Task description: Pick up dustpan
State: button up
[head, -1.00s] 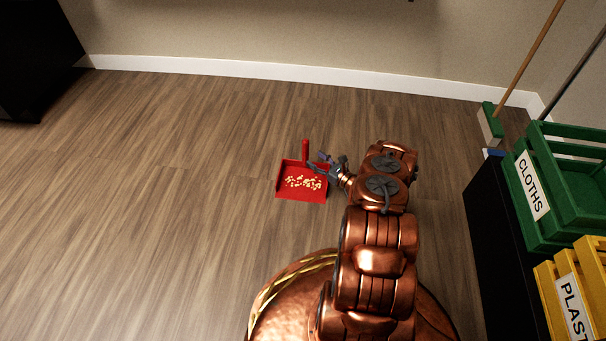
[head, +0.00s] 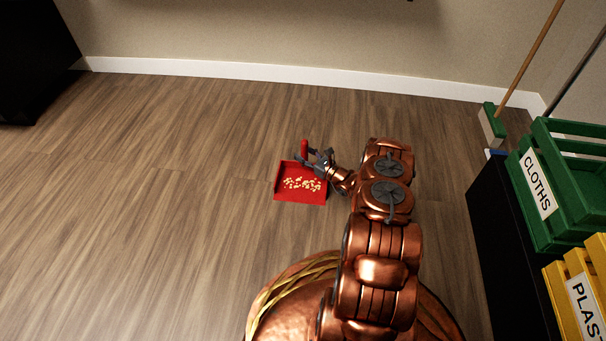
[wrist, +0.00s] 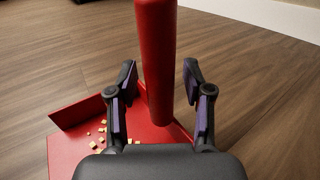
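The red dustpan (head: 300,196) lies on the wooden floor with its handle (head: 304,147) standing up at its back edge. Pale crumbs (head: 302,183) lie in its pan. My gripper (head: 316,158) is at the handle, just over the back right of the pan. In the wrist view the handle (wrist: 157,60) stands upright between the two open fingers of my gripper (wrist: 158,88). Gaps show on both sides of the handle. The pan (wrist: 75,145) shows below, partly hidden by my gripper's body.
A green crate (head: 552,222) labelled CLOTHS and a yellow crate (head: 560,285) stand on a black unit (head: 500,240) at the right. A broom (head: 493,122) leans in the corner. A dark cabinet (head: 35,60) stands at upper left. The floor left of the dustpan is clear.

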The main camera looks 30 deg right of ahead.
grip_shut()
dwell(0.6)
